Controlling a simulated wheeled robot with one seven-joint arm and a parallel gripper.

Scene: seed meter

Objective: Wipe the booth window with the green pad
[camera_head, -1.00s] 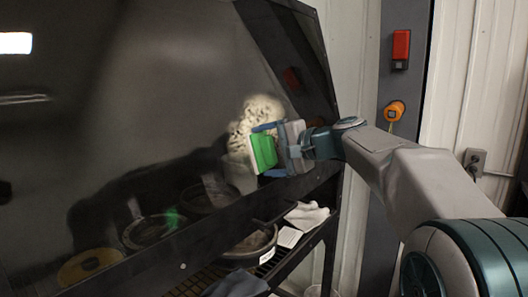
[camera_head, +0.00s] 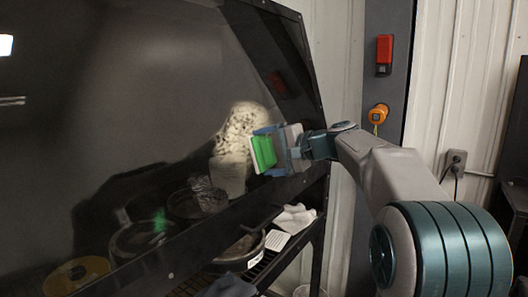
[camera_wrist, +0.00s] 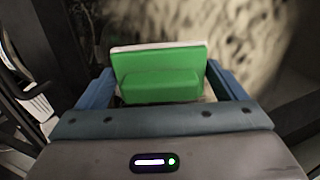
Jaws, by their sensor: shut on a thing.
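The green pad (camera_head: 264,152) with a pale face is held in my gripper (camera_head: 274,150). In the wrist view the pad (camera_wrist: 160,65) sits between the two blue fingers of my gripper (camera_wrist: 160,92). The dark, glossy booth window (camera_head: 120,90) fills the left of the head view. A pale, speckled smudge (camera_head: 240,126) is on the window's lower right, just left of the pad. The pad's pale face is toward the window. I cannot tell whether it touches the glass.
Below the window, a shelf holds a dark round pan (camera_head: 240,250), a white cloth (camera_head: 294,218) and a white card (camera_head: 277,240). A grey post to the right carries a red box (camera_head: 384,55) and an orange knob (camera_head: 378,114). A wall outlet (camera_head: 455,160) is further right.

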